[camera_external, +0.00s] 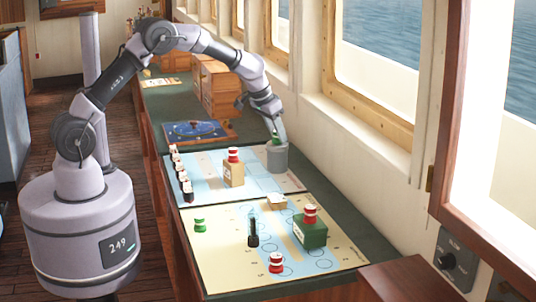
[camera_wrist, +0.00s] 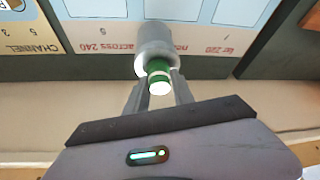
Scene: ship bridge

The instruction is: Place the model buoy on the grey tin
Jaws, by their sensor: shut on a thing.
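My gripper (camera_external: 275,138) is at the far right of the chart table, just over the grey tin (camera_external: 278,158). It is shut on a small green and white model buoy (camera_external: 277,141). In the wrist view the green buoy (camera_wrist: 158,74) sits between the two fingertips of my gripper (camera_wrist: 157,88), with the grey tin (camera_wrist: 154,38) directly beyond it. The buoy is at the tin's top; I cannot tell whether it touches. The tin stands upright on the chart's edge. Part of the buoy is hidden by the fingers.
Red and white buoys stand on a cream box (camera_external: 233,174), on a green box (camera_external: 311,233) and on the near chart (camera_external: 330,250). Another green buoy (camera_external: 199,225) stands at left. Windows line the right.

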